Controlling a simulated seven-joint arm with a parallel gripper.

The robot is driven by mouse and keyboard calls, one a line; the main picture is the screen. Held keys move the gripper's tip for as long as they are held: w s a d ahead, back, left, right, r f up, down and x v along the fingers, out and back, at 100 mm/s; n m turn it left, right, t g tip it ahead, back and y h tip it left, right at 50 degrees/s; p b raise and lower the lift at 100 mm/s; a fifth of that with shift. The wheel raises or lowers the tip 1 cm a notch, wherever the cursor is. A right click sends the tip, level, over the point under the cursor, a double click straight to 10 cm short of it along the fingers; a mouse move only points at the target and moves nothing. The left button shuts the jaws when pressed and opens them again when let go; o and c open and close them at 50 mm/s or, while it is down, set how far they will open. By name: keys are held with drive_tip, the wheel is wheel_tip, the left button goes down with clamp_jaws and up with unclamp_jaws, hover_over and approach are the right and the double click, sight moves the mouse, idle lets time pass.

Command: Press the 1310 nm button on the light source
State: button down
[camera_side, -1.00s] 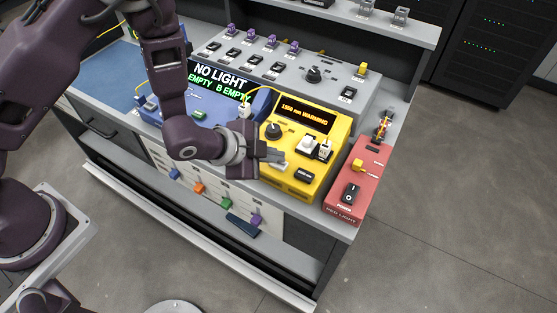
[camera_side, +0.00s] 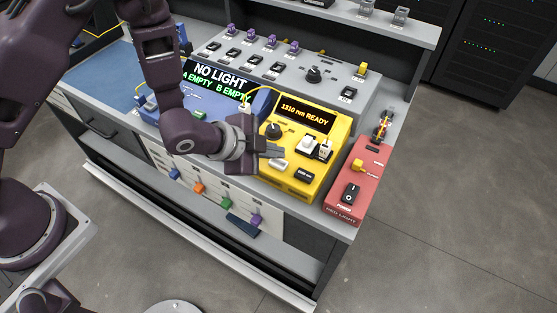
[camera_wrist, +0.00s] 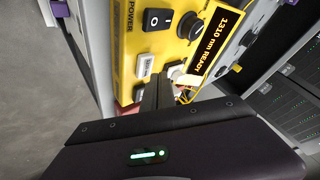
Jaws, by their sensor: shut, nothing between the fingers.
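The yellow light source (camera_side: 290,187) stands at the front of the bench. Its display (camera_side: 305,114) reads "1310 nm READY", and the display also shows in the wrist view (camera_wrist: 217,40). A small pale button (camera_side: 279,163) is on its front, just below my gripper's fingertips, with its lettering unreadable. A dark button (camera_side: 304,175) sits to its right. My gripper (camera_side: 280,152) is shut and empty. In the wrist view the closed fingers (camera_wrist: 157,84) partly cover the panel beside a pale button (camera_wrist: 145,64). I cannot tell whether the fingertips touch a button.
Open floor lies at right.

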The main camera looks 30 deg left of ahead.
sight(275, 164)
drive_tip(key=shift+r, duration=0.15)
drive_tip(key=shift+r, duration=2.35)
drive_tip(key=s+a+r+n+y, duration=0.1)
drive_tip(key=s+a+r+n, duration=0.3)
drive_tip(key=a+r, duration=0.3)
drive_tip(key=s+a+r+n+y, duration=0.2)
drive_tip(key=s+a+r+n, duration=0.15)
drive_tip(key=a+r, duration=0.45)
drive_tip(key=s+a+r+n+g, duration=0.1)
drive_tip(key=s+r+n, duration=0.1)
drive_tip(key=s, duration=0.6)
drive_tip(key=s+a+r+n+g, duration=0.1)
drive_tip(key=s+r+n, duration=0.2)
drive_tip(key=s, duration=0.6)
drive_tip(key=shift+s+a+r+n+g+y, duration=0.2)
drive_tip(key=shift+r+n+g+y, duration=0.15)
drive_tip(key=shift+n, duration=0.3)
